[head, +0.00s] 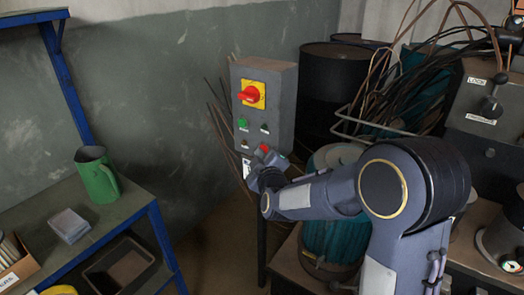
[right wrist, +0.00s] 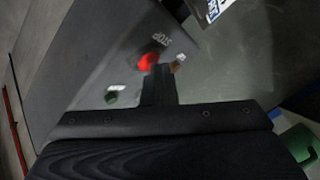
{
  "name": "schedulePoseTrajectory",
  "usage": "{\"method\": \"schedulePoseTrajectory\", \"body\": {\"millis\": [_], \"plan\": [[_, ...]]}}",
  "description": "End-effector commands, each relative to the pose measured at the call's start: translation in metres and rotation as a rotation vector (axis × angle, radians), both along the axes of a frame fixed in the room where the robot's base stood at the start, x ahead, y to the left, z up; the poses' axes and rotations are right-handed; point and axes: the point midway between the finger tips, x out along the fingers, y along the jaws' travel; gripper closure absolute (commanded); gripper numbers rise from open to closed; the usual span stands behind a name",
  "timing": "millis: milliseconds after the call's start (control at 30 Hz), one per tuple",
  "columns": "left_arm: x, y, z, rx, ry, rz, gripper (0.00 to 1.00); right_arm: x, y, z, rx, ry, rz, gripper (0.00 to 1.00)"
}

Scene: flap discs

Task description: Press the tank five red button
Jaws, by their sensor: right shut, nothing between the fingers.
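A grey control box (head: 279,85) stands upright on a post near the wall. It carries a red rotary switch on a yellow plate (head: 251,94), a green button (head: 243,123) and a red button (head: 265,148) low on its face. My right gripper (head: 268,160) is shut and empty, just below the red button in the head view. Its fingertips (right wrist: 160,72) appear close to the button; contact cannot be told. My left gripper is out of view.
A blue-framed shelf (head: 125,222) with a green jug (head: 97,175) stands at the left. A grey machine with a lever (head: 490,105) is at the right.

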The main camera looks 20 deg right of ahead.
Motion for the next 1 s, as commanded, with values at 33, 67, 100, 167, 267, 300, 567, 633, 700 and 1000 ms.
{"method": "schedulePoseTrajectory", "body": {"millis": [33,67,100,167,267,300,567,633,700,1000], "plan": [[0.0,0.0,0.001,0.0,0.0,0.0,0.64,-0.001,0.0,0.0,0.0,0.0,-0.003,1.0],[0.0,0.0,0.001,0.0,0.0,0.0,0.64,-0.001,0.0,0.001,0.0,0.0,-0.003,1.0],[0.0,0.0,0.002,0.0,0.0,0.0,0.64,-0.002,0.002,0.001,0.0,0.0,-0.003,1.0],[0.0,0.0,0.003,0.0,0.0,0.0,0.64,-0.004,0.005,0.001,0.0,0.0,-0.001,1.0],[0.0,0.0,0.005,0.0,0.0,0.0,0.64,-0.008,0.01,0.0,0.001,0.001,-0.001,1.0],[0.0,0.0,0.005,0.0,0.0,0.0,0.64,-0.009,0.011,0.0,0.001,0.0,-0.001,1.0],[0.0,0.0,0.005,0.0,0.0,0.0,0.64,-0.011,0.013,0.0,0.0,0.0,-0.001,1.0],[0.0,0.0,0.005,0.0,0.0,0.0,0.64,-0.011,0.013,0.0,0.0,0.0,-0.001,1.0],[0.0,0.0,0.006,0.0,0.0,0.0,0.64,-0.012,0.014,0.0,0.0,0.0,0.0,1.0],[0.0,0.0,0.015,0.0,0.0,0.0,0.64,-0.029,0.037,0.001,-0.001,0.001,0.004,1.0]]}}
